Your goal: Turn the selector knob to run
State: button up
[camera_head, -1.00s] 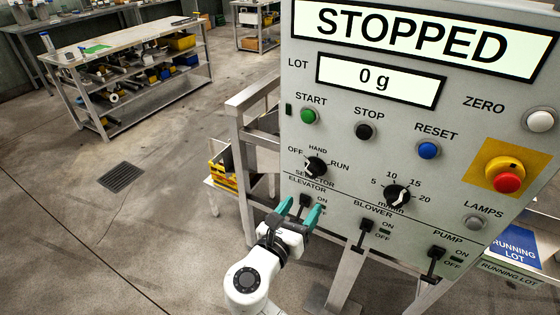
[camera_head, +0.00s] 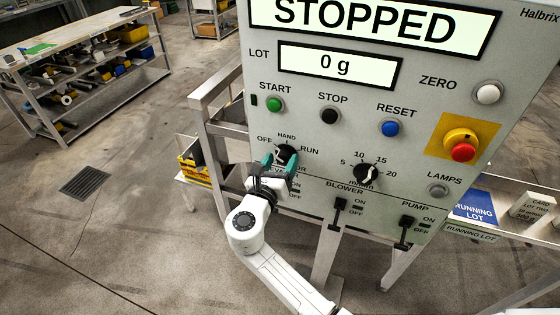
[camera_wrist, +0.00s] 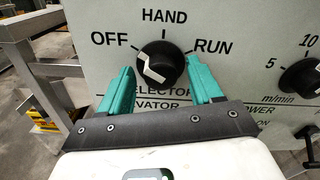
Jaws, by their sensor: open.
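The black selector knob (camera_head: 286,153) is on the grey control panel (camera_head: 300,120), below the START button. It also shows in the wrist view (camera_wrist: 158,66), between the labels OFF, HAND and RUN. Its white pointer mark slants toward the upper left, on the OFF side. My gripper (camera_head: 280,162) has its teal fingers (camera_wrist: 202,78) open, one on each side of the knob's lower part. In the wrist view small gaps seem to show beside the knob; I cannot tell whether a finger touches it. The gripper covers part of the SELECTOR and ELEVATOR labels.
The speed knob (camera_head: 367,174) sits right of the selector. The blower switch (camera_head: 339,208) and pump switch (camera_head: 404,232) are lower on the panel. The red emergency button (camera_head: 462,152) is on the right. The display (camera_head: 365,22) reads STOPPED.

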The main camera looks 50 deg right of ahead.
jog(key=shift+c, duration=0.4)
jog(key=c, duration=1)
jog(key=shift+o, duration=0.2)
